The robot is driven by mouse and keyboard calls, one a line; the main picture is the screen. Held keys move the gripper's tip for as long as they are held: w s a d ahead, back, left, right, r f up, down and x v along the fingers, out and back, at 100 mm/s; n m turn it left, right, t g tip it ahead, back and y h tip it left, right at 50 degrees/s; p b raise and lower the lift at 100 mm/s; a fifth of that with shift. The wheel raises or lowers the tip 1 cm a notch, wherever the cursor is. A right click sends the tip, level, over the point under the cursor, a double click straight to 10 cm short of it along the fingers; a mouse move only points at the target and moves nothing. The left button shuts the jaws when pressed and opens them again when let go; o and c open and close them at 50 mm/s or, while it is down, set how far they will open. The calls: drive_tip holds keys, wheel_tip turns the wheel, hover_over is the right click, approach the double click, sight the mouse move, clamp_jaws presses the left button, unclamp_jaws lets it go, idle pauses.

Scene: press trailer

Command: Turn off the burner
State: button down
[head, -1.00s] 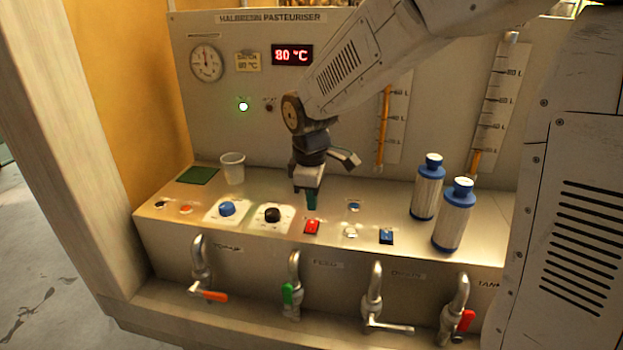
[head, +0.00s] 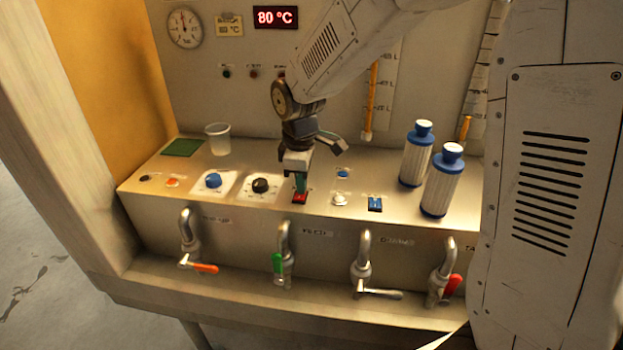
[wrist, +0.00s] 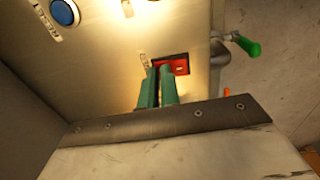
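The red rocker switch (head: 300,198) sits on the sloped metal panel, right of the black knob (head: 261,186). My gripper (head: 300,186) points down with its green fingertips at the switch, touching or almost touching it. In the wrist view the two fingers (wrist: 158,84) are close together, with nothing held between them, at the edge of the red switch (wrist: 181,68). The fingers hide part of the switch. The green lamp (head: 226,72) on the back panel is dark. The display (head: 276,17) reads 80 °C.
A blue knob (head: 213,180) and a plastic cup (head: 218,139) are to the left. Taps, one with a green handle (head: 278,264), line the front below.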

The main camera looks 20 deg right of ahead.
drive_tip(key=shift+s+a+f, duration=0.1)
drive_tip(key=shift+s, duration=0.15)
drive_tip(key=shift+s, duration=0.15)
drive_tip(key=shift+s+a, duration=0.4)
drive_tip(key=shift+s, duration=0.1)
wheel_tip(320, 180, up, 14)
drive_tip(key=s, duration=0.1)
drive_tip(key=shift+s+a, duration=0.25)
drive_tip(key=shift+a, duration=0.2)
